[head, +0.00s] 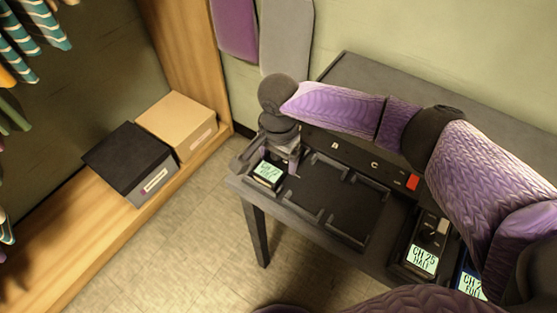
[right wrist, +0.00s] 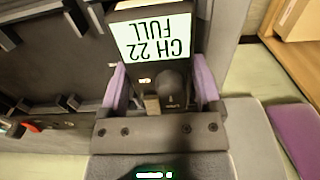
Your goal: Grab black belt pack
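A black belt pack (head: 267,173) with a lit screen sits in the leftmost bay of the dark rack on the table. In the right wrist view the pack (right wrist: 152,40) reads "CH 22 FULL", upside down. My right gripper (head: 281,158) is at this pack, pointing down, and hides part of it. Its purple fingers (right wrist: 160,85) stand on both sides of the pack's knob end; whether they press on it is unclear. A second black pack (head: 421,258) reads "CH 25 HALF". A blue-edged pack (head: 470,284) at the lower right reads "FULL", partly hidden. My left gripper is out of view.
The rack (head: 340,205) has empty bays right of the held-over pack. Letters B and C and a red tab (head: 413,182) mark its back strip. A wooden shelf at left holds a black-lidded box (head: 128,160) and a tan box (head: 177,122). Clothes hang far left.

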